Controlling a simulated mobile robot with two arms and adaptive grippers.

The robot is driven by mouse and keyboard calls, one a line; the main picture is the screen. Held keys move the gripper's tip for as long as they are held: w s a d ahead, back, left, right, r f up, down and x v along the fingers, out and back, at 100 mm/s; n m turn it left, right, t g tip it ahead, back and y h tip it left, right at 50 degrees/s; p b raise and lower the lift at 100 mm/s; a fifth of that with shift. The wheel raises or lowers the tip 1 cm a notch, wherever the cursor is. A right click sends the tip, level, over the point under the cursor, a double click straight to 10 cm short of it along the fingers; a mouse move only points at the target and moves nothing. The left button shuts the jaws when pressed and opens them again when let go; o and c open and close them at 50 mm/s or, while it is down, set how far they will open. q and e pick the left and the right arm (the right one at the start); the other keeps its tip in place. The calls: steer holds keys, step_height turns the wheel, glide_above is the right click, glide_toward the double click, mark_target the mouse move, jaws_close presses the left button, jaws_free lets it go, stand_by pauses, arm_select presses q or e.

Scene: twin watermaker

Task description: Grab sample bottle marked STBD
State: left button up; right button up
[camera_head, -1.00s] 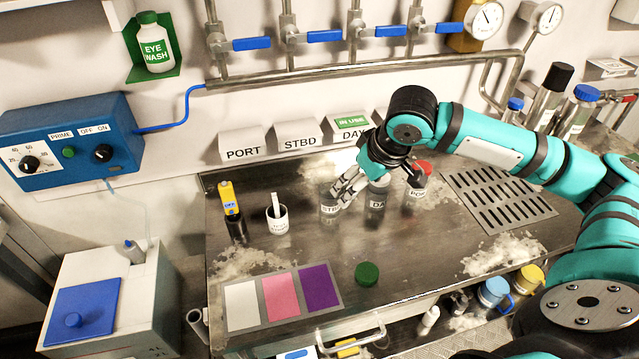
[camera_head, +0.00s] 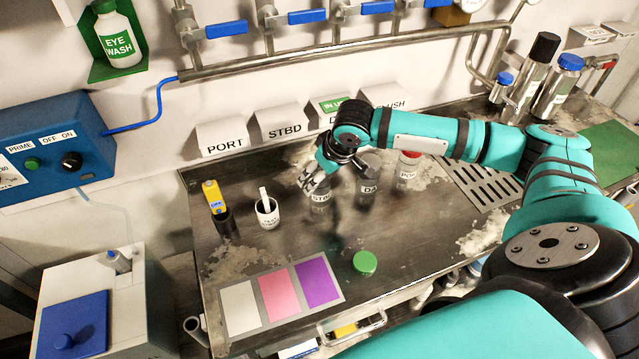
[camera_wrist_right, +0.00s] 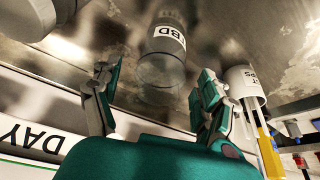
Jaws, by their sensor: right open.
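The clear sample bottle marked STBD (camera_head: 320,196) stands on the steel bench, partly hidden by my right gripper. In the right wrist view the bottle (camera_wrist_right: 163,47) shows a label ending in "BD", just beyond and between the open fingers. My right gripper (camera_head: 318,183) is open at the bottle's upper part; its two fingers (camera_wrist_right: 153,82) are spread with nothing held. Whether a finger touches the bottle I cannot tell. My left gripper is not in view.
The DAY bottle (camera_head: 368,186) and red-capped PORT bottle (camera_head: 407,172) stand to the right. A white cup (camera_head: 267,214) and a yellow meter (camera_head: 214,198) stand to the left.

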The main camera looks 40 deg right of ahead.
steer(key=shift+f, duration=0.2)
steer(key=shift+w+f, duration=0.15)
steer(key=shift+f, duration=0.05)
steer(key=p+x, duration=0.1)
steer(key=x, duration=0.3)
steer(key=shift+w+a+f, duration=0.1)
steer(key=shift+w+f, duration=0.1)
steer(key=shift+f, duration=0.1)
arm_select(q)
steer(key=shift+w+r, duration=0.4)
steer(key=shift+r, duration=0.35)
arm_select(e)
steer(key=c, duration=1.1)
